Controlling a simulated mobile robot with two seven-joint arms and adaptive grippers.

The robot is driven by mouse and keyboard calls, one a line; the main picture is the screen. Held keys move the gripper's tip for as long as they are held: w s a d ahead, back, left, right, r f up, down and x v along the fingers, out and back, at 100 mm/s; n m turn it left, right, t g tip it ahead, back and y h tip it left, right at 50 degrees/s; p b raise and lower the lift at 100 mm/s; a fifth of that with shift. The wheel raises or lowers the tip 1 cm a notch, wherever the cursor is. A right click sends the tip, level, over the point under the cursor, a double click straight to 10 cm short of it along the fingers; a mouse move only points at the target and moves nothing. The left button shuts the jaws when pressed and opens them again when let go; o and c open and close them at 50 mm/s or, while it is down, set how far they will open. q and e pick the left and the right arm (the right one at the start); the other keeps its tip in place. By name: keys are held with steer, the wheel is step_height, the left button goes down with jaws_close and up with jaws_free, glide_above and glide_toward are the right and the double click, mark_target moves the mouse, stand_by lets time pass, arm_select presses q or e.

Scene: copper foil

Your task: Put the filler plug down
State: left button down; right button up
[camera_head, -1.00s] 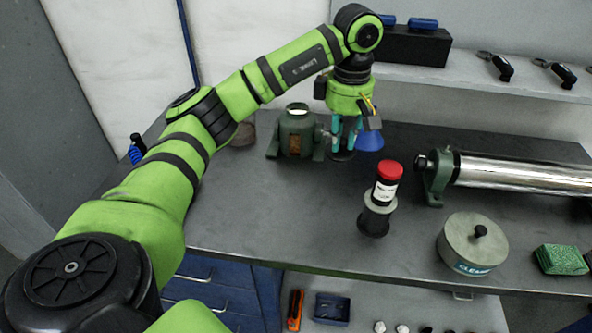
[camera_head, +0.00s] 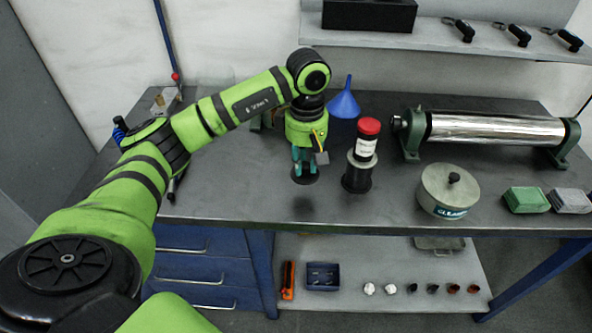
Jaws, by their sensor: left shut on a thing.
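The filler plug (camera_head: 304,178) shows as a dark, round, flat-rimmed piece under my left gripper (camera_head: 304,163). The gripper points down and its teal fingers are shut on the plug; their grip is partly hidden. A dark shadow lies on the grey workbench (camera_head: 250,195) below and in front of the plug, so the plug seems held above the top. My right gripper is not in view.
The red-capped bottle (camera_head: 365,142) stands in a dark holder close to the right. A blue funnel (camera_head: 344,103) is behind. Farther right are a foil roll (camera_head: 480,128), a round cleaner tin (camera_head: 447,190) and a green pad (camera_head: 527,200). The bench's front left is clear.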

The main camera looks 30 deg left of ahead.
arm_select(q)
steer(key=shift+s+a+f, duration=0.1)
steer(key=shift+a+f, duration=0.15)
steer(key=shift+a, duration=0.25)
steer(key=shift+s+a+f, duration=0.1)
steer(key=shift+a+f, duration=0.15)
steer(key=shift+a, duration=0.2)
steer(key=shift+a+f, duration=0.1)
steer(key=shift+f, duration=0.2)
step_height(320, 180, down, 3)
steer(key=shift+f+p, duration=0.15)
steer(key=shift+p, duration=0.7)
steer(key=shift+f, duration=0.2)
steer(key=shift+f, duration=0.1)
steer(key=shift+f, duration=0.15)
steer(key=c, duration=1.1)
jaws_free()
